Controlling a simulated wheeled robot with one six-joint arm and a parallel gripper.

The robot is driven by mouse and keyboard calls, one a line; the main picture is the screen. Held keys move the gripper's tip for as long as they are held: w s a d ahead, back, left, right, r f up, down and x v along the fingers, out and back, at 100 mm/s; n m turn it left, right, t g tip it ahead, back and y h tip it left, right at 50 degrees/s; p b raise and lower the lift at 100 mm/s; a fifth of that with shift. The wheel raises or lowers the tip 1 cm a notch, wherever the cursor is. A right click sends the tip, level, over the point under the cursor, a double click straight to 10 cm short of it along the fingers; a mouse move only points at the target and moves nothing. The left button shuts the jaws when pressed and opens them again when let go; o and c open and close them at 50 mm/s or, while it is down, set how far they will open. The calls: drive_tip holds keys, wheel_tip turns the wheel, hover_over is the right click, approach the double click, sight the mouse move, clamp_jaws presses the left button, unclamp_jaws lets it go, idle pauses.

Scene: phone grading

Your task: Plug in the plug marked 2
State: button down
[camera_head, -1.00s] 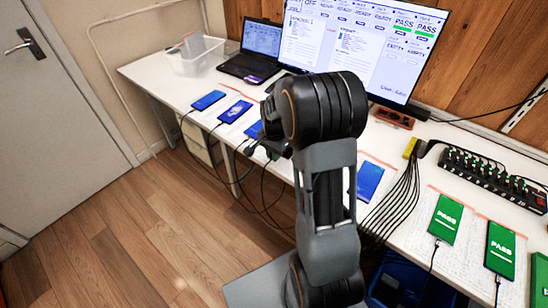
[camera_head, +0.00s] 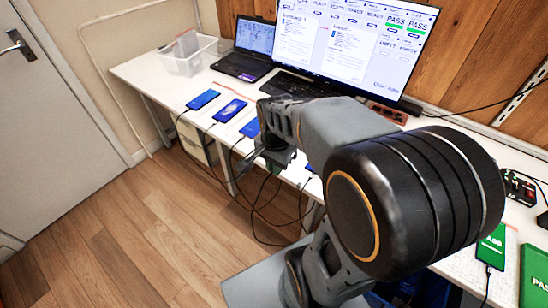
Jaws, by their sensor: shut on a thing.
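My gripper (camera_head: 272,158) is at the front edge of the white table, pointing away from my body. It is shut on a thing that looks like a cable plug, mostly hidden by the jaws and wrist. No number on it is readable. Dark cables hang below the gripper. Cables run from the left and middle phones over the front edge. The socket ends are too small to make out.
A laptop (camera_head: 247,52), a clear bin (camera_head: 190,54) and a large monitor (camera_head: 356,40) stand at the back of the table (camera_head: 150,73). My arm covers the table's middle right. Open floor (camera_head: 150,220) is at left.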

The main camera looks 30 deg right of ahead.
drive_tip(key=shift+w+d+f, duration=0.55)
drive_tip(key=shift+w+f, duration=1)
drive_tip(key=shift+w, duration=0.5)
drive_tip(key=shift+w+d+f, duration=0.6)
drive_tip(key=shift+w+f, duration=0.9)
drive_tip(key=shift+w, duration=0.5)
drive_tip(key=shift+w+d+f, duration=0.55)
drive_tip(key=shift+w+f, duration=1)
drive_tip(key=shift+w, duration=0.5)
drive_tip(key=shift+w+d+f+b, duration=0.2)
drive_tip(key=shift+d+f+b, duration=0.2)
drive_tip(key=shift+f, duration=0.25)
drive_tip(key=shift+w+d+f+b, duration=0.15)
drive_tip(key=shift+d+f+b, duration=0.1)
drive_tip(key=shift+f+b, duration=0.35)
drive_tip(key=shift+f, duration=0.1)
drive_tip(key=shift+w+d+p, duration=0.3)
drive_tip(key=shift+d, duration=0.25)
drive_tip(key=c, duration=1.1)
unclamp_jaws()
drive_tip(key=shift+f, duration=0.1)
drive_tip(key=shift+r, duration=0.2)
